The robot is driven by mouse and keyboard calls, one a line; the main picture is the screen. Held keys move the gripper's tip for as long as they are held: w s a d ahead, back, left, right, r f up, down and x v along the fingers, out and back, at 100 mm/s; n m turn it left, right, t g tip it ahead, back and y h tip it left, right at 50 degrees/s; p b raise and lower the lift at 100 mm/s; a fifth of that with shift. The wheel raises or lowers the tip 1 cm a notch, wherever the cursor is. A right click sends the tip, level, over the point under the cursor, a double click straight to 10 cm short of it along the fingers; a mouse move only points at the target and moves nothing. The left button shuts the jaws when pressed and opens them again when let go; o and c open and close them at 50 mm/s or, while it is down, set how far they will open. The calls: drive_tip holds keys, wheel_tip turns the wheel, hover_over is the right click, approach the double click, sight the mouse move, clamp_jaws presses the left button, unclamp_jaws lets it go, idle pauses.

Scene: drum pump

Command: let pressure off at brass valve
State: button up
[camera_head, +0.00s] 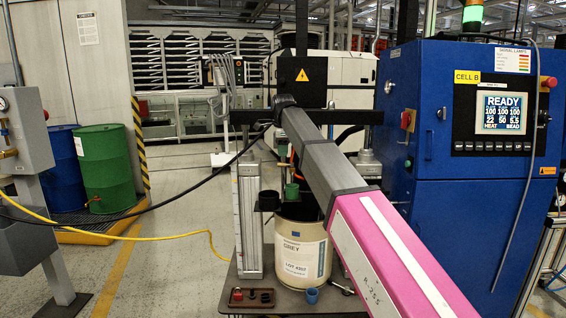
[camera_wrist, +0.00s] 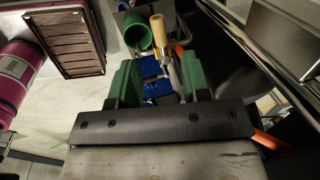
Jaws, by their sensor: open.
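In the wrist view my gripper (camera_wrist: 162,80) shows its two green fingers spread apart. Blue and dark parts show between and beyond them; I cannot tell whether they touch the fingers. A yellow-brown cylinder (camera_wrist: 158,29) with a metallic shaft stands just beyond the fingers. It may be brass, but I cannot tell whether it is the valve. In the head view a small brass fitting (camera_head: 8,153) sits on a grey box at the far left edge, well away from my arm. My arm hides most of my gripper in the head view.
A blue machine cabinet (camera_head: 450,220) is close on the right. A yellow hose (camera_head: 130,237) and a black cable (camera_head: 150,207) cross the left side. A green cup (camera_wrist: 138,35) lies beyond the fingers.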

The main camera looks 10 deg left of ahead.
sight(283, 164)
drive_tip(key=f, duration=0.2)
drive_tip(key=w+f, duration=0.1)
drive_tip(key=f, duration=0.2)
drive_tip(key=shift+a+f, duration=0.1)
drive_tip(key=shift+f, duration=0.2)
clamp_jaws()
